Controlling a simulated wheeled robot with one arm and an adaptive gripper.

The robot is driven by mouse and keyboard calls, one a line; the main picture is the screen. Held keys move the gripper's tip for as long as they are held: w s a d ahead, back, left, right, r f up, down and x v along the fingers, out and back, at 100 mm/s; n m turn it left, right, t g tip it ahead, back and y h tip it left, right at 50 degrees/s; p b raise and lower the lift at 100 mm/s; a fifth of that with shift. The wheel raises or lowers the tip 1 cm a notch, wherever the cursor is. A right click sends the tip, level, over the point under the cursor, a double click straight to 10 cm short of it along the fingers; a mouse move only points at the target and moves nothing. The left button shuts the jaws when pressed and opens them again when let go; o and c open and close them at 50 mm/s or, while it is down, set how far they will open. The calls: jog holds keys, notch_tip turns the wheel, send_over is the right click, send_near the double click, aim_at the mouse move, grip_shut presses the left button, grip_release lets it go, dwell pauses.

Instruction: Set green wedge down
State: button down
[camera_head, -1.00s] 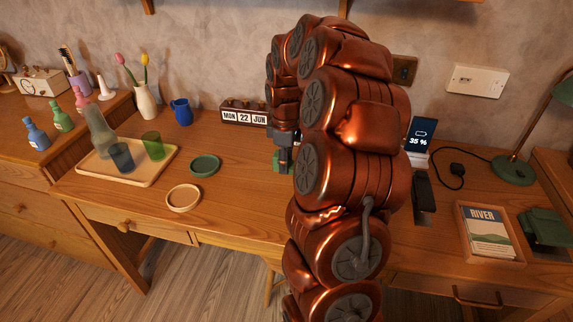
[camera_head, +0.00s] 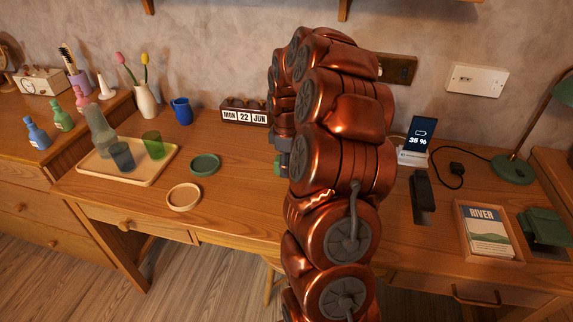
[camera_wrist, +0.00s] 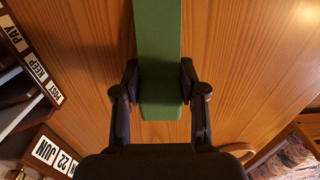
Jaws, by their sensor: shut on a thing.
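The green wedge (camera_wrist: 160,40) is a long green block in the wrist view, running up from between the fingers to the top edge. My gripper (camera_wrist: 159,78) is shut on its near end, one dark finger on each side. Wood grain fills the view behind the wedge. In the head view my gripper (camera_head: 283,143) is mostly hidden by my copper arm, and only a small green bit of the wedge (camera_head: 277,167) shows beside it, over the desk. I cannot tell whether the wedge touches the desk.
The calendar (camera_head: 244,116) stands behind and left of my gripper. A green dish (camera_head: 205,164), a tan dish (camera_head: 184,197) and a tray (camera_head: 108,171) with glasses lie farther left. A phone stand (camera_head: 413,157) is right of my arm. Desk between green dish and gripper is bare.

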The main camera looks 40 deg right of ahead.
jog(key=c, duration=0.7)
grip_release()
jog(key=shift+f, duration=0.1)
jog(key=shift+o, duration=0.2)
notch_tip(320, 180, up, 12)
jog(key=shift+a, duration=0.15)
